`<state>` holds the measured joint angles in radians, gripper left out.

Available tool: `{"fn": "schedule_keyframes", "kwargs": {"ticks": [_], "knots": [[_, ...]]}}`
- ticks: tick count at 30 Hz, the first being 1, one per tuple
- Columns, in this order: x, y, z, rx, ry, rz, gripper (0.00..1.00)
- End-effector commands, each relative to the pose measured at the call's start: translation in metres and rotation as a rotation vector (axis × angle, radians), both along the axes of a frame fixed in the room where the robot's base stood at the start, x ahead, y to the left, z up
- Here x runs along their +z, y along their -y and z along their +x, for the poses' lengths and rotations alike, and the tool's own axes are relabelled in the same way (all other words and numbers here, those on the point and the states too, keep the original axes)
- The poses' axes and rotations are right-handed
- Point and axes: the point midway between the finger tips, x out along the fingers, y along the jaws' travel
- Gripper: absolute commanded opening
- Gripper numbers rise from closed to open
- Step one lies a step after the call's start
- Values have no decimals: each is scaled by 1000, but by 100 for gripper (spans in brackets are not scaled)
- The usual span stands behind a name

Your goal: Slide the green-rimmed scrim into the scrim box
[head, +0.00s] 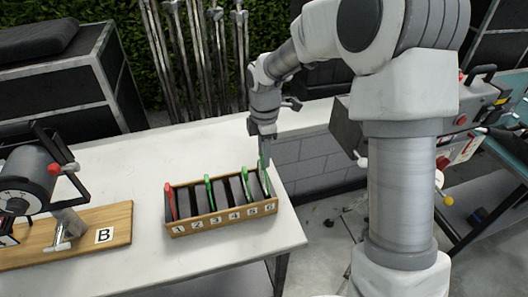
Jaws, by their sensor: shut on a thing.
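The scrim box (224,221) is a long wooden box with dark dividers and front labels 1 to 6, near the table's right front corner. My gripper (265,155) points down over the box's right end. It is shut on a green-rimmed scrim (264,177), which stands about upright at the slot labelled 6. Its lower part looks to be inside the box, but I cannot tell how deep. Other green-rimmed scrims stand near label 3 (210,193) and label 5 (247,190). A red-rimmed scrim (170,201) stands at label 1.
The white table (135,165) is clear behind the box. A wooden board (117,221) with a card marked B and a black lamp-like device (28,180) lies at left. Metal stands (197,60) rise behind. A red-and-grey case (462,122) is at right, behind my arm.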

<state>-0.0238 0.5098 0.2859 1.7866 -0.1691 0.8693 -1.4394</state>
Motion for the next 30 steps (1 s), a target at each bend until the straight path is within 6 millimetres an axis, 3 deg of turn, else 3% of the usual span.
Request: {"fn": "schedule_keyframes", "kwargs": {"ticks": [17, 30], "knots": [[-3, 0, 0, 0, 0, 0, 0], [-18, 0, 0, 0, 0, 0, 0]]}}
